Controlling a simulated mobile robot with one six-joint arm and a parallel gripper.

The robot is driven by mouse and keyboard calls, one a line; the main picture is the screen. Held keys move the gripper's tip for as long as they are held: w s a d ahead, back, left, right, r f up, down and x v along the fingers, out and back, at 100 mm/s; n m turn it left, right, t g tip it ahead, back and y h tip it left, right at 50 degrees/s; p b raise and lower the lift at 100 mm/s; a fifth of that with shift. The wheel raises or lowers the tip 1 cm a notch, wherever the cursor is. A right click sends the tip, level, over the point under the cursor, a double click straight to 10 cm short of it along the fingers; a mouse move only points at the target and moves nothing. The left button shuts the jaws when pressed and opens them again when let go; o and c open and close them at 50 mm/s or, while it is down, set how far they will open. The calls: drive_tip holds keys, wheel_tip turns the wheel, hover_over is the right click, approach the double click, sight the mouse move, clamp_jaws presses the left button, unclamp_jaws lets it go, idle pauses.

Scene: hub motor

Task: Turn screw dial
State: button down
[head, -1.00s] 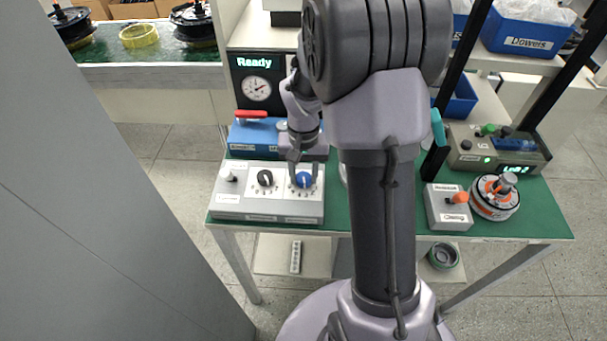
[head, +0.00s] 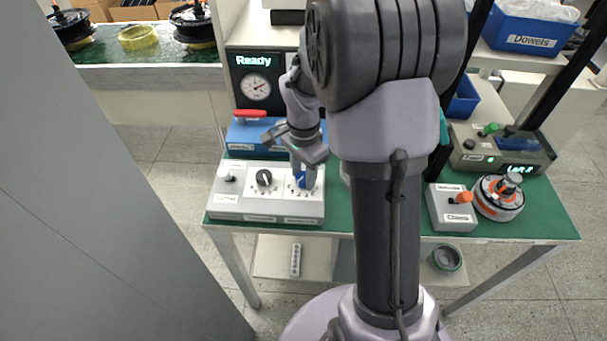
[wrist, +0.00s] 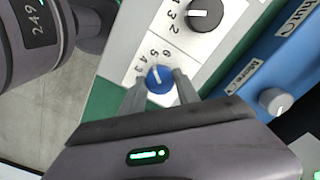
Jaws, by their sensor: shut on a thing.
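The blue screw dial (wrist: 159,79) sits on the white panel of the control box (head: 225,208). It has a white pointer line and numbers around it. My gripper (wrist: 160,90) has a finger on each side of the blue dial and is shut on it. In the head view my gripper (head: 306,178) covers part of the blue dial (head: 300,181). A black dial (wrist: 205,13) with a white pointer is beside it on the same panel; it also shows in the head view (head: 264,177).
A blue box with a red handle (head: 250,114) stands behind the control box, under a gauge panel reading "Ready" (head: 256,88). A clamp box with an orange knob (head: 452,208) and a round fixture (head: 499,198) stand on the right of the green table (head: 545,215).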

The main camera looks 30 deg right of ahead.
sight(304, 177)
drive_tip(key=shift+m, duration=0.7)
drive_tip(key=c, duration=0.9)
unclamp_jaws()
drive_tip(key=shift+r, duration=0.1)
wheel_tip(304, 177, up, 17)
drive_tip(key=p, duration=0.6)
drive_tip(key=shift+r, duration=0.15)
